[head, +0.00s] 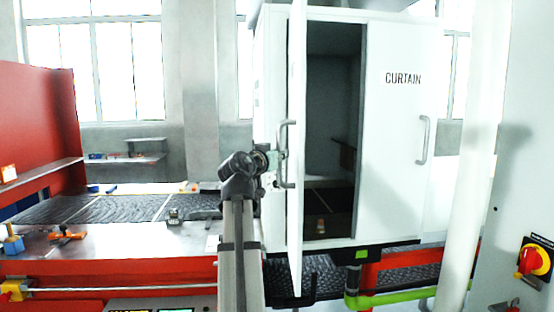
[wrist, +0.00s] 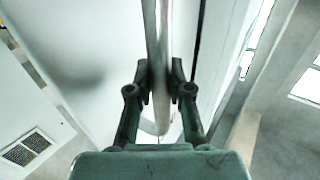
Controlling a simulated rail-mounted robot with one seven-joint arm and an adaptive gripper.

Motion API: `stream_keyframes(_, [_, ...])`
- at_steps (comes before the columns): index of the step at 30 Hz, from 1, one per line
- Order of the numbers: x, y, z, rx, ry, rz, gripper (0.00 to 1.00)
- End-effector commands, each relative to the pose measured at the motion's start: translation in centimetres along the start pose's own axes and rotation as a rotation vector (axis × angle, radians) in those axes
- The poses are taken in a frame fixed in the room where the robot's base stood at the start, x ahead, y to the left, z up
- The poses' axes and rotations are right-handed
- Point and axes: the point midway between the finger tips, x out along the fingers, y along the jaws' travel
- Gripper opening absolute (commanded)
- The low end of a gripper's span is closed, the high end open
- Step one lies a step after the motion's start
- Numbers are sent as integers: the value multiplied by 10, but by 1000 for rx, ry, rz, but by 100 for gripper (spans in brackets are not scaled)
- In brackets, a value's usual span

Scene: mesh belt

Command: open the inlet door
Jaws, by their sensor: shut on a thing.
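The inlet door (head: 297,85) is the left door of a white cabinet marked CURTAIN. It stands swung out, seen nearly edge-on in the head view, with the dark inside of the cabinet showing to its right. Its grey bar handle (head: 285,130) is on the door's left side; it also shows upright in the wrist view (wrist: 152,35). My gripper (head: 276,166) is at the handle. In the wrist view its two fingers (wrist: 160,80) are shut on the handle, one on each side. The exact finger contact is small and partly blurred.
The right cabinet door (head: 390,150) is closed, with its own handle (head: 425,140). A mesh belt (head: 110,208) runs at the left beside a red machine wall (head: 40,130). A white post (head: 465,150) and a red-yellow switch (head: 530,260) stand at the right.

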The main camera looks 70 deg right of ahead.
Motion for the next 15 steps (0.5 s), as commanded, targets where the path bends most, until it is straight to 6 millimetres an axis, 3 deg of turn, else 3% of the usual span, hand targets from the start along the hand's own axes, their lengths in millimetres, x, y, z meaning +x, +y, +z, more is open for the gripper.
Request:
stream_keyframes(10, [1, 0, -1, -1, 1, 2, 0])
stream_keyframes(11, [1, 0, -1, -1, 0, 2, 26])
stream_keyframes(12, [1, 0, -1, -1, 0, 2, 40])
stream_keyframes(13, [1, 0, -1, -1, 0, 2, 45])
stream_keyframes(15, [0, 0, 0, -1, 0, 2, 45])
